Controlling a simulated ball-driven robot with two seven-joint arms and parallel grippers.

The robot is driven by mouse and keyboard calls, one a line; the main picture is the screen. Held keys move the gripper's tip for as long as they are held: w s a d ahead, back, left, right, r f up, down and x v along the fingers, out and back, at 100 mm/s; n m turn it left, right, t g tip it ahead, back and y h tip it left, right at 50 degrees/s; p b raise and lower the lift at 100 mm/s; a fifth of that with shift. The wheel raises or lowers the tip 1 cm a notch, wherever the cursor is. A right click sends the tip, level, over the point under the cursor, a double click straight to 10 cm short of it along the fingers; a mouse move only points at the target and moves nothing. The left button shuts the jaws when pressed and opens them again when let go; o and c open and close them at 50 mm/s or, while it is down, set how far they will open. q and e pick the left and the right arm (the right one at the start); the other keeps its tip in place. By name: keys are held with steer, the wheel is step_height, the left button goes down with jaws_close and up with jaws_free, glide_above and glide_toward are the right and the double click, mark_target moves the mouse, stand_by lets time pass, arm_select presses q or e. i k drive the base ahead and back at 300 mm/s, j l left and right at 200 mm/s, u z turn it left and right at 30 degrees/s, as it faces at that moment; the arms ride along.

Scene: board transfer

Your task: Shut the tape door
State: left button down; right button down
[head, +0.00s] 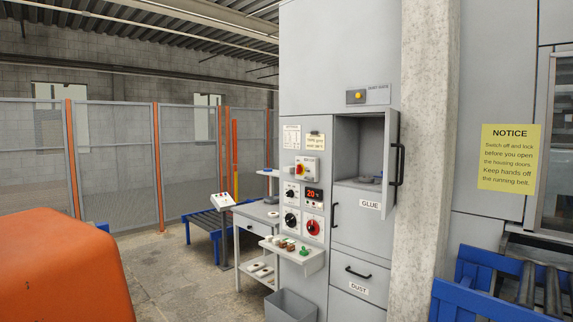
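A grey cabinet door (391,135) stands open at the right side of an upper compartment (346,150) in the tall grey cabinet. It is swung outward, and its black bar handle (397,166) faces right. No tape label is readable on it, but it is the only cabinet door I see open. Neither of my grippers is in view.
A concrete pillar (428,120) stands just right of the open door. A small shelf with parts (305,262) sticks out left of the glue door, above a grey bin (290,306). A blue roller conveyor (478,300) is at lower right. An orange shape fills the lower left.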

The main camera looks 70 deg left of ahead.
mark_target(392, 144)
steer(key=i+l+u, duration=0.1)
steer(key=u, duration=0.4)
steer(key=i+l+u, duration=0.1)
steer(key=u, duration=0.35)
steer(key=l+u, duration=0.25)
steer(key=u, duration=0.25)
steer(key=l+u, duration=0.2)
steer(key=u, duration=0.3)
steer(key=i+j+z, duration=0.25)
steer(key=i+j, duration=0.4)
steer(key=i+j+z, duration=0.2)
steer(key=i+j, duration=0.45)
steer(key=j, duration=0.2)
